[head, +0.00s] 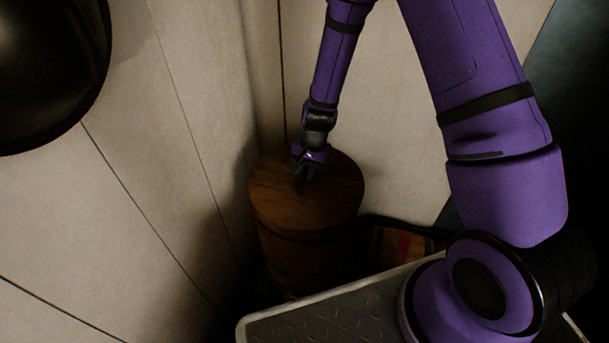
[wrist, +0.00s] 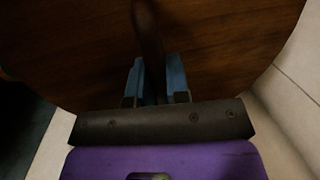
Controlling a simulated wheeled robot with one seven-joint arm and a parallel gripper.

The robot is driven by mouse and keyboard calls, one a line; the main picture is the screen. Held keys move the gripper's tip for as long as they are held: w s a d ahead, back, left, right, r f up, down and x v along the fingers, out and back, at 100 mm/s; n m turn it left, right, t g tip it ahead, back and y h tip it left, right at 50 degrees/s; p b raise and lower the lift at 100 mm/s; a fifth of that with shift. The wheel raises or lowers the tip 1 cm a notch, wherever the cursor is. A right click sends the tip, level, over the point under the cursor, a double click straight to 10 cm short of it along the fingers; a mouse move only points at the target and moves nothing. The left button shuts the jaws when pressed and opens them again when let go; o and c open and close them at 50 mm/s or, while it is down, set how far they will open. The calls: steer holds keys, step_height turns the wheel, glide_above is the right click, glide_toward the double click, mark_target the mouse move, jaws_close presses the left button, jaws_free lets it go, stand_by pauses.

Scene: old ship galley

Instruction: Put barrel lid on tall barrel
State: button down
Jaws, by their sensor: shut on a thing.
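The barrel lid (head: 330,198) is a round, dark wooden disc at the top of the tall barrel (head: 292,252), which stands in the corner by the walls. The lid looks roughly level and covers the barrel's top; I cannot tell whether it is fully seated. My gripper (head: 304,176) is above the lid's middle, shut on its handle. In the wrist view, the blue fingertips of my gripper (wrist: 158,80) are on either side of the dark upright handle, and the lid (wrist: 70,55) fills most of the view. The barrel's inside is hidden.
Pale plank walls (head: 170,150) stand close behind and left of the barrel. A dark rounded object (head: 45,70) is at the upper left. A striped item with red and tan bands (head: 400,246) lies low, right of the barrel, partly hidden.

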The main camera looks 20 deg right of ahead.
steer(key=shift+w, duration=0.7)
steer(key=shift+f, duration=1.8)
steer(key=c, duration=1.1)
jaws_free()
steer(key=shift+f, duration=0.1)
step_height(320, 180, up, 12)
steer(key=d, duration=0.2)
